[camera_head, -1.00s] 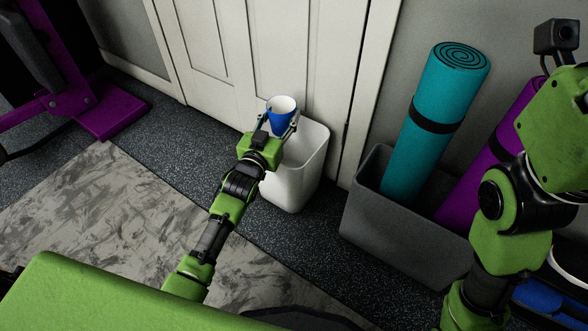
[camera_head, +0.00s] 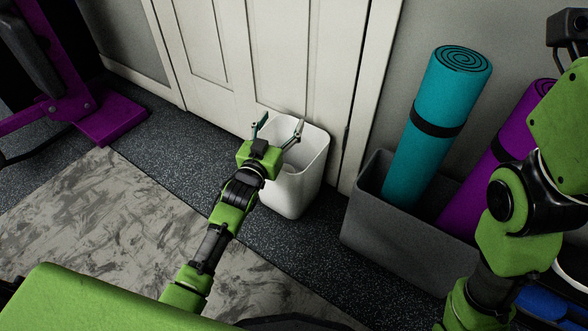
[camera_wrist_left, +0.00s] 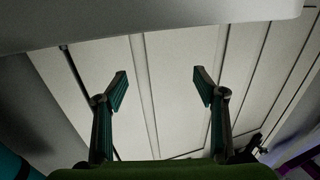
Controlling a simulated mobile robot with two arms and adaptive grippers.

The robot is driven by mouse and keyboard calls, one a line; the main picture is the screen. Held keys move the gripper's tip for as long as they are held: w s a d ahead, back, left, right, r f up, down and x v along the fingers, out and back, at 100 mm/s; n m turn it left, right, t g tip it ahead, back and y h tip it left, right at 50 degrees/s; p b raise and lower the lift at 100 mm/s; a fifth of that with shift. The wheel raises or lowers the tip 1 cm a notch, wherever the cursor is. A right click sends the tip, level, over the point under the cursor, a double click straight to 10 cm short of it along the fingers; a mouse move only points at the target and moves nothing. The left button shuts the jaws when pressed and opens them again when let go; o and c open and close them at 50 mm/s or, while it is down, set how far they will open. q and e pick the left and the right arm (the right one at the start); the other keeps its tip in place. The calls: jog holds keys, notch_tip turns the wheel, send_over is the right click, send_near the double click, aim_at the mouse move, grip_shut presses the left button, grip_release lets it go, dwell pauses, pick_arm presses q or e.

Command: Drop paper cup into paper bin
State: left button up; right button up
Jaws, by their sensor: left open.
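The white paper bin (camera_head: 292,192) stands on the dark floor against the panelled door. My left gripper (camera_head: 280,126) is above the bin's opening, its fingers spread wide with nothing between them. In the left wrist view the two fingers (camera_wrist_left: 160,88) also stand apart and empty, with the pale door panels behind. The paper cup is not visible in any current view; the bin's inside is largely hidden by my gripper and the bin wall. My right arm shows at the right edge of the head view, but its gripper is out of view.
A grey box (camera_head: 388,222) right of the bin holds a teal rolled mat (camera_head: 435,125) and a purple one (camera_head: 490,165). The white door (camera_head: 225,60) is close behind the bin. Purple gym equipment (camera_head: 108,118) stands at far left. The floor left of the bin is clear.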

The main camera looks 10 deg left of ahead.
pick_arm(q)
jog(key=s+a, duration=0.1)
jog(key=s, duration=1)
jog(key=shift+s, duration=0.3)
